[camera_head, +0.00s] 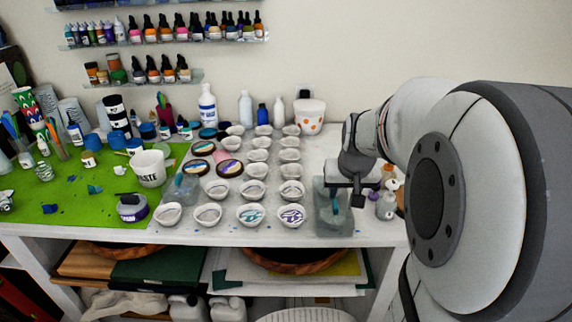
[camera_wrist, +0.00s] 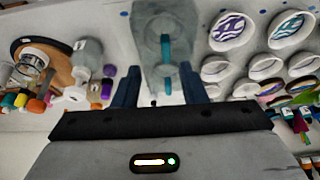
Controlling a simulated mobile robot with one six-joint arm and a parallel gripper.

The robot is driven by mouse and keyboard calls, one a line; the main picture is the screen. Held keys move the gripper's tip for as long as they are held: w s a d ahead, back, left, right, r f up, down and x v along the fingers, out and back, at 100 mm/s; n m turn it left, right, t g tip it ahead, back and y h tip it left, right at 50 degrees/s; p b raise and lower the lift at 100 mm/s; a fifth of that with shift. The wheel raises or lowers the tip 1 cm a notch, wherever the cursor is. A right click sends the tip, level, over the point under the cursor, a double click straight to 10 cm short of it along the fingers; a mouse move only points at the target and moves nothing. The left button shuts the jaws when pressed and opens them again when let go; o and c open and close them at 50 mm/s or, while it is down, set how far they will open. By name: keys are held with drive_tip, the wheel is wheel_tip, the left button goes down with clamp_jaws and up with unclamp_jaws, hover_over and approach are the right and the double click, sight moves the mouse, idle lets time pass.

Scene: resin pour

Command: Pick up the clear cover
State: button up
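The clear cover (camera_head: 334,214) is a greyish see-through box shape with a teal bar-like part. It stands near the front edge of the white table, right of the bowls. In the wrist view the clear cover (camera_wrist: 151,40) lies ahead of my gripper, its teal part roughly midway between the fingers. My gripper (camera_head: 347,198) is over the cover, pointing down. In the wrist view my gripper (camera_wrist: 160,88) has its two dark fingers wide apart, one on each side of the teal part. I cannot tell whether either finger touches the cover.
Rows of small white bowls (camera_head: 250,214) stand close left of the cover. Small bottles (camera_head: 386,205) stand close on its right. A similar clear object (camera_head: 182,190) sits beside the green mat (camera_head: 60,213). A white cup (camera_head: 149,170) stands on the mat.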

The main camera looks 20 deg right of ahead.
sight(336, 203)
drive_tip(key=x, duration=0.5)
drive_tip(key=w+x, duration=0.1)
drive_tip(key=x, duration=0.1)
drive_tip(key=shift+a, duration=0.3)
drive_tip(key=shift+c, duration=0.5)
clamp_jaws()
